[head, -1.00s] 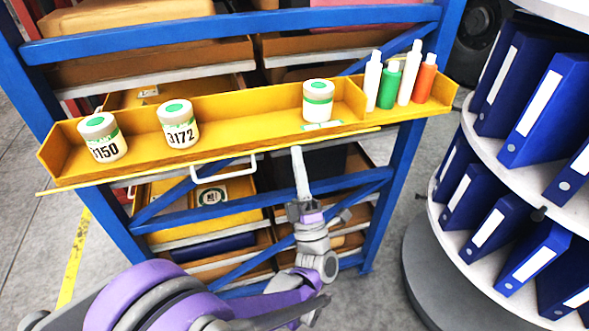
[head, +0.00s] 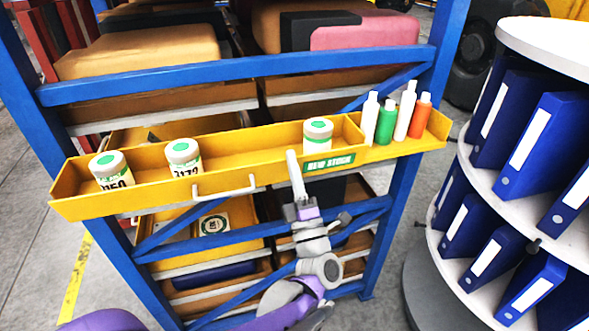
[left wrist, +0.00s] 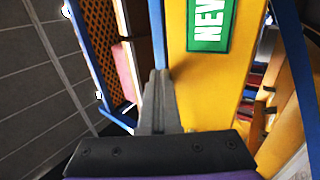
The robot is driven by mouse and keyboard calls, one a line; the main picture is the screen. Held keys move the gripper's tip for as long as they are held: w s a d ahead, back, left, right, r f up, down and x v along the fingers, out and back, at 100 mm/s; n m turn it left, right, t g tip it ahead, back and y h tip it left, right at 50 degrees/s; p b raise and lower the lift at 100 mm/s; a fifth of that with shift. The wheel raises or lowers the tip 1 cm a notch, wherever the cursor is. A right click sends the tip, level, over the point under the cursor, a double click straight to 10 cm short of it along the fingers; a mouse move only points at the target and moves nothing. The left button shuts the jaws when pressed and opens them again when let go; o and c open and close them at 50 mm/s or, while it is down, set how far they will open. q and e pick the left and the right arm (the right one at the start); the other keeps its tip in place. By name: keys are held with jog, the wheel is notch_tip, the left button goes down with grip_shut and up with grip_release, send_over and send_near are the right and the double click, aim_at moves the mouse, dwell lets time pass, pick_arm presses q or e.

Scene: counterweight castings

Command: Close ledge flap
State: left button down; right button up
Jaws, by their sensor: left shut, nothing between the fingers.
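The yellow ledge flap (head: 150,199) stands up along the front of the yellow ledge, its face toward me. It carries a white handle (head: 224,190) and a green "NEW STOCK" label (head: 329,163). The flap covers the lower parts of the jars behind it. My left gripper (head: 291,153) is shut and empty, its fingertips at the flap's front face, right of the handle. In the left wrist view the shut fingers (left wrist: 159,76) lie beside the yellow flap (left wrist: 205,88) and its label; whether they touch it I cannot tell. My right gripper is not in view.
White jars (head: 183,158) stand on the ledge, and several bottles (head: 386,120) stand in its right compartment. A blue rack frame (head: 240,68) holds the ledge. A round white shelf with blue binders (head: 541,145) stands close on the right.

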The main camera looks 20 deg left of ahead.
pick_arm(q)
jog(key=shift+w+a+r, duration=0.15)
jog(key=shift+w+a, duration=0.05)
jog(key=shift+w, duration=0.1)
dwell(0.8)
